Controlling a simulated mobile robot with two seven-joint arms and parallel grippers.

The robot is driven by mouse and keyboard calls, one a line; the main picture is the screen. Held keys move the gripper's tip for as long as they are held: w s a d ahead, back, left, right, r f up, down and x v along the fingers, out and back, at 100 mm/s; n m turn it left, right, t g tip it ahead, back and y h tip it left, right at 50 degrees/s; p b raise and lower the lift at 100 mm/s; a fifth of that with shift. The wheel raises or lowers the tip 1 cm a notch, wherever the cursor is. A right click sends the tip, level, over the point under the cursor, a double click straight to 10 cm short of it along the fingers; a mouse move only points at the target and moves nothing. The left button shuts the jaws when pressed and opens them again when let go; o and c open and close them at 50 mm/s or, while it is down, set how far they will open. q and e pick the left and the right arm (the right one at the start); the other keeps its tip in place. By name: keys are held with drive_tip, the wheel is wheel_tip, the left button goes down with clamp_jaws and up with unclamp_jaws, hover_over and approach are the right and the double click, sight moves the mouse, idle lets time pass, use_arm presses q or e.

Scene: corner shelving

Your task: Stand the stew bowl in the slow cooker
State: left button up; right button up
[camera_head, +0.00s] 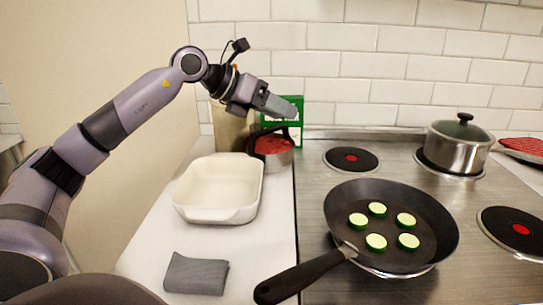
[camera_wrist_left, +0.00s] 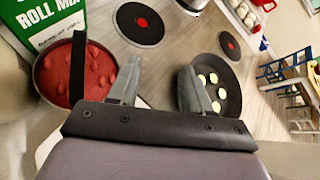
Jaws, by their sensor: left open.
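The round metal bowl of chunky red stew (camera_head: 274,146) stands at the back of the white counter, beside the hob edge. A dark arched bar, apparently its handle, crosses over it. It also shows at the left of the left wrist view (camera_wrist_left: 62,78). My left gripper (camera_head: 288,108) is above the bowl in the head view, with its fingers apart and empty. In the left wrist view the open fingers (camera_wrist_left: 158,88) lie to the right of the bowl, not around it. I cannot identify a slow cooker in either view. My right gripper is not in view.
A green roll mix box (camera_head: 297,112) stands just behind the bowl. An empty cream dish (camera_head: 188,213) and a grey cloth (camera_head: 196,274) lie nearer on the counter. The hob holds a pan of courgette slices (camera_head: 340,205) and a lidded pot (camera_head: 455,152).

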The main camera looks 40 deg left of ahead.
sight(268, 131)
use_arm(q)
drive_tip(key=a+f+y, duration=0.1)
drive_tip(key=a, duration=0.1)
drive_tip(key=a+f+g+y, duration=0.1)
drive_tip(key=a+y, duration=0.1)
drive_tip(key=a, duration=0.1)
drive_tip(key=a+f+y, duration=0.1)
drive_tip(key=a+y, duration=0.1)
drive_tip(key=shift+s+a+f+n, duration=0.1)
drive_tip(key=shift+s+a+n, duration=0.05)
drive_tip(key=shift+a+n, duration=0.15)
drive_tip(key=x, duration=0.6)
drive_tip(key=shift+w+a+f+p, duration=0.1)
drive_tip(key=shift+w+a+p, duration=0.2)
drive_tip(key=shift+w+p, duration=0.1)
clamp_jaws()
drive_tip(key=shift+s+d+f+g, duration=0.1)
drive_tip(key=shift+f+g, duration=0.1)
drive_tip(key=shift+g, duration=0.1)
drive_tip(key=shift+r, duration=0.1)
